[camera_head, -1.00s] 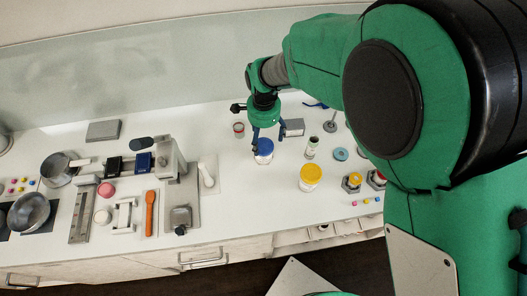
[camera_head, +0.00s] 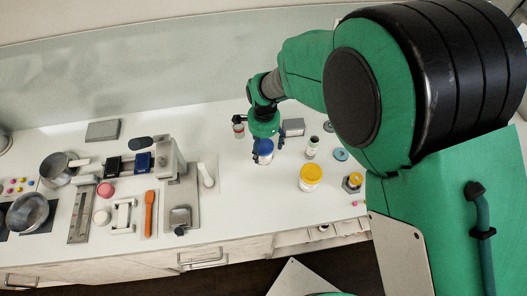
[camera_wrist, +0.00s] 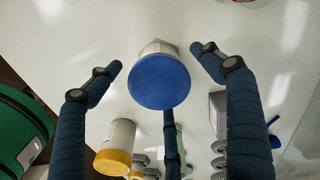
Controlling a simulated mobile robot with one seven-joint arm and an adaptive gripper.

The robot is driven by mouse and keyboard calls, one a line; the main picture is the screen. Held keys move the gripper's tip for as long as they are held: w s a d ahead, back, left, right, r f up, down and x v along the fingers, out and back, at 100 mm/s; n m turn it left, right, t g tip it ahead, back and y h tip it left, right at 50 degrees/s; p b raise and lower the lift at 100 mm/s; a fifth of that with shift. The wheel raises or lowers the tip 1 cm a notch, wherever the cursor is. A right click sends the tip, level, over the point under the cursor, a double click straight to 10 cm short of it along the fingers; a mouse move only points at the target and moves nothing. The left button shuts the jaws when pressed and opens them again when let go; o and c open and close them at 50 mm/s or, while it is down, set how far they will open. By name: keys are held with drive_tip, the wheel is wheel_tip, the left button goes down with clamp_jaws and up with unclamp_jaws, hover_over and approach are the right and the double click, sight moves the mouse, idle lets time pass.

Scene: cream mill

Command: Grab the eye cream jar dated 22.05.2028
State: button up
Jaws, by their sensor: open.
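A white jar with a blue lid (camera_head: 265,157) stands on the white counter. Its lid fills the middle of the wrist view (camera_wrist: 160,82), with a bit of pale body behind it. My gripper (camera_head: 262,151) is open right above and around this jar. In the wrist view its dark blue fingers (camera_wrist: 157,57) spread on both sides of the lid, apart from it, and a third finger is below. A white jar with a yellow lid (camera_head: 311,172) stands to the right. It also shows in the wrist view (camera_wrist: 121,135). I can read no date on any jar.
A small reddish-topped jar (camera_head: 238,130), a grey box (camera_head: 293,127), a dark-capped bottle (camera_head: 312,147) and a teal disc (camera_head: 341,154) stand close by. A grey metal press (camera_head: 180,190) and an orange tool (camera_head: 149,212) are to the left. The counter in front of the blue-lidded jar is clear.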

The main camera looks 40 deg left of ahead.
idle(0.4)
drive_tip(key=c, duration=1.4)
drive_tip(key=shift+r, duration=0.15)
drive_tip(key=shift+r, duration=0.55)
drive_tip(key=shift+s+d+r, duration=0.15)
drive_tip(key=shift+d+r, duration=0.05)
drive_tip(key=shift+r, duration=0.4)
drive_tip(key=shift+s+d+r, duration=0.1)
drive_tip(key=shift+d+r, duration=0.05)
drive_tip(key=shift+r, duration=0.4)
drive_tip(key=s+d, duration=0.3)
drive_tip(key=d, duration=0.1)
drive_tip(key=s+d+r, duration=0.1)
drive_tip(key=s+d, duration=0.2)
drive_tip(key=d, duration=0.1)
drive_tip(key=s+d+p, duration=0.1)
drive_tip(key=s+d, duration=0.2)
drive_tip(key=shift+s+d+r, duration=0.2)
drive_tip(key=shift+d, duration=0.2)
